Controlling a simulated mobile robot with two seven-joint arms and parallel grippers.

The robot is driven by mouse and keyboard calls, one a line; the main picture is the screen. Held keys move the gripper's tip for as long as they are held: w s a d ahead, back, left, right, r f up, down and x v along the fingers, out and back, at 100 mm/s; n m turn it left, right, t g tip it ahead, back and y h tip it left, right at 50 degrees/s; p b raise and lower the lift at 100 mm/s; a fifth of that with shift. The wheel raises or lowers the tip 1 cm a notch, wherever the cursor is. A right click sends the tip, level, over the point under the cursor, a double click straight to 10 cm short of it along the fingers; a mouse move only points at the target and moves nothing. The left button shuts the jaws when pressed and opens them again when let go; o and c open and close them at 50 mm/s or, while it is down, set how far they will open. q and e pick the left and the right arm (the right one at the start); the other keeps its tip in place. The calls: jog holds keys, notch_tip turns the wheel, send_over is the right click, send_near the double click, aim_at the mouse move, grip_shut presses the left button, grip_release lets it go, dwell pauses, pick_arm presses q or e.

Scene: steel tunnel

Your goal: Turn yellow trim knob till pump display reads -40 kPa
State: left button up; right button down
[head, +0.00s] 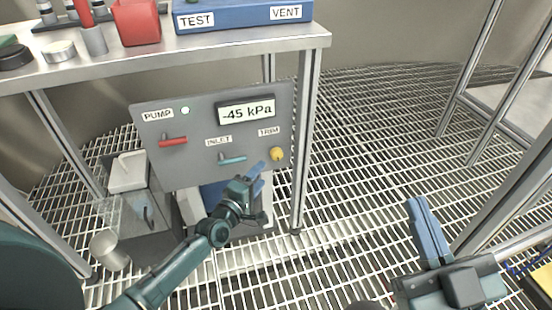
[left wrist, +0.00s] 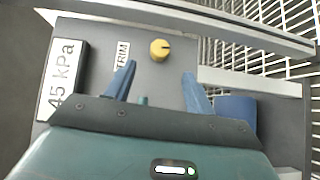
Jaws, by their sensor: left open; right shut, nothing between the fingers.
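The grey pump panel (head: 190,125) hangs below the table top. Its display (head: 247,112) reads -45 kPa; the display also shows in part in the left wrist view (left wrist: 62,80). The yellow trim knob (head: 277,154) sits at the panel's lower right, under the TRIM label. In the left wrist view the knob (left wrist: 160,49) lies beyond the fingertips, between their lines, apart from both. My left gripper (head: 258,178) is open, empty, and just below and left of the knob. My right gripper (head: 420,208) is shut and empty, over the grating at the right.
A red lever (head: 173,141) under PUMP and a teal INLET lever (head: 232,160) stick out of the panel left of the knob. A table leg (head: 307,140) stands right of the panel. Open grating floor (head: 360,150) lies beyond.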

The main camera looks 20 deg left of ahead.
aim_at(276, 157)
pick_arm(q)
jog(key=b+x, duration=0.3)
jog(key=x, duration=0.6)
jog(key=shift+w+b, duration=0.1)
jog(key=shift+b, duration=0.25)
jog(key=shift+w, duration=0.3)
pick_arm(e)
jog(key=r+n+y, duration=0.1)
jog(key=n+y, duration=0.1)
jog(key=r+n+y, duration=0.4)
jog(key=shift+s+d, duration=0.25)
pick_arm(q)
jog(key=shift+c, duration=0.2)
